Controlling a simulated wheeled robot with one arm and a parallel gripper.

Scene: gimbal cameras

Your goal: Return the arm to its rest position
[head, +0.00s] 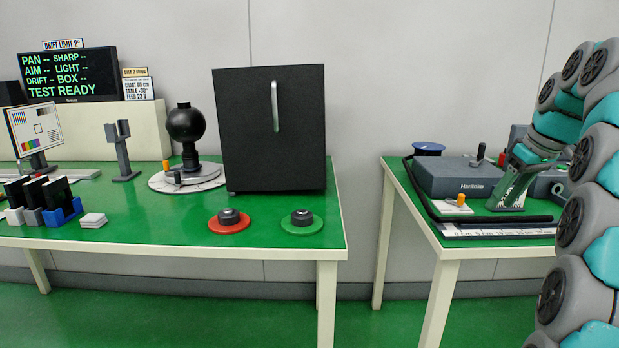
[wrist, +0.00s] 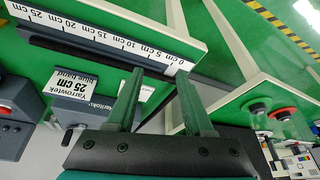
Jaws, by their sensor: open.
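My arm (head: 590,160) rises in a curve at the right of the head view, with grey and teal links. Its end with my gripper (head: 507,203) hangs low over the right-hand table, in front of a grey box. In the wrist view my gripper (wrist: 160,73) shows two dark green fingers spread apart. Nothing is between the fingers. The fingertips appear near the scale strip and a black bar, but I cannot tell whether they touch anything.
The right table (head: 447,252) bears a grey Haritoks box (head: 458,180), a black bar and a scale strip (head: 495,231). The left table (head: 130,230) bears a black cabinet (head: 290,150), a black ball on a stand (head: 185,123), and red (head: 229,225) and green (head: 301,227) buttons. A gap separates the tables.

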